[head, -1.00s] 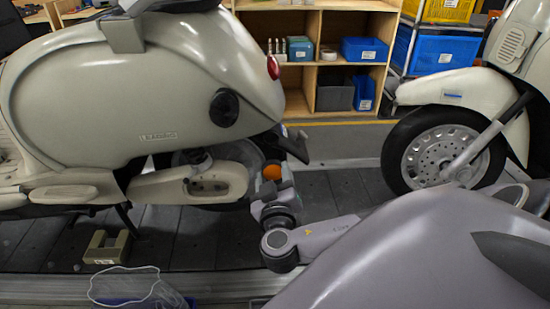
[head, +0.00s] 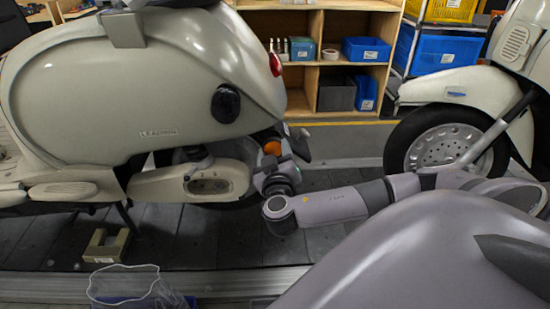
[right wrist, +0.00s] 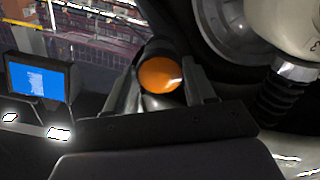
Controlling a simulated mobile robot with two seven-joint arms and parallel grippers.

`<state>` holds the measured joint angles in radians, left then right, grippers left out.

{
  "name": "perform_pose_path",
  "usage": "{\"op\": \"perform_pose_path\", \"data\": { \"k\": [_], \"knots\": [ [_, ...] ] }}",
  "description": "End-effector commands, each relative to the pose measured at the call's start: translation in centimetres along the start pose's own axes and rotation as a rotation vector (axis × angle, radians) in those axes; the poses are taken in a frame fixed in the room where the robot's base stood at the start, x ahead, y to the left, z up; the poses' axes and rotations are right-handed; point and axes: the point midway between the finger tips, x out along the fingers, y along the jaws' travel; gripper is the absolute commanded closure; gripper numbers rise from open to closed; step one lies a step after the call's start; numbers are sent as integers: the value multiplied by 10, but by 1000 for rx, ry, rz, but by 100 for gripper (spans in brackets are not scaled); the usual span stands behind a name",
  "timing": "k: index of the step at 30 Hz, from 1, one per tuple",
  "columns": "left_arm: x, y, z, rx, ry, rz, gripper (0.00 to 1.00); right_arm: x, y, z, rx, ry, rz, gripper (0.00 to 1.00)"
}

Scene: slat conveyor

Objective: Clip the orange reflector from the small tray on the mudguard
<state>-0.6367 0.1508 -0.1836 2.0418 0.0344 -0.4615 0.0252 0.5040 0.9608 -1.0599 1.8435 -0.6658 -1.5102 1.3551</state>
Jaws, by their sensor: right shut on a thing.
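The orange reflector (head: 272,147) is a round orange disc held in my right gripper (head: 270,160). The gripper is shut on it, and in the right wrist view the reflector (right wrist: 160,75) shows between the two dark fingers. The dark mudguard (head: 298,142) hangs at the rear of the cream scooter, just right of the reflector in the head view. The reflector is close to it; I cannot tell whether they touch. A small tray cannot be made out for certain. My left gripper is not in view.
The cream scooter (head: 150,90) fills the left, on the dark slat conveyor (head: 340,180). A second scooter's front wheel (head: 445,148) stands at the right. An olive block (head: 106,245) lies below the first scooter. A shelf (head: 320,22) with bins is behind.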

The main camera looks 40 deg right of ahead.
Motion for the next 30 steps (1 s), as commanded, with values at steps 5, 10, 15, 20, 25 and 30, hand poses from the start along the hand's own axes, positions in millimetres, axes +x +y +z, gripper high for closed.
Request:
{"op": "perform_pose_path", "data": {
  "k": [5, 10, 15, 20, 25, 30],
  "knots": [
    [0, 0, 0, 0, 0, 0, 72, 2, 0, 0, 0, 0, 0, 75],
    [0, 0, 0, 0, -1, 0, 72, 2, 0, 0, 0, 0, 0, 75],
    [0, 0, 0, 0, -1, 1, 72, 2, 0, 0, -1, 0, 0, 75],
    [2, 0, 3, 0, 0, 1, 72, 6, 0, 1, -1, 0, 1, 75],
    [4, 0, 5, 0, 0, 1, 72, 11, 0, 1, -2, -1, 1, 75],
    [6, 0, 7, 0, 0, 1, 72, 16, 0, 1, 0, -1, 1, 75]
  ]
}}
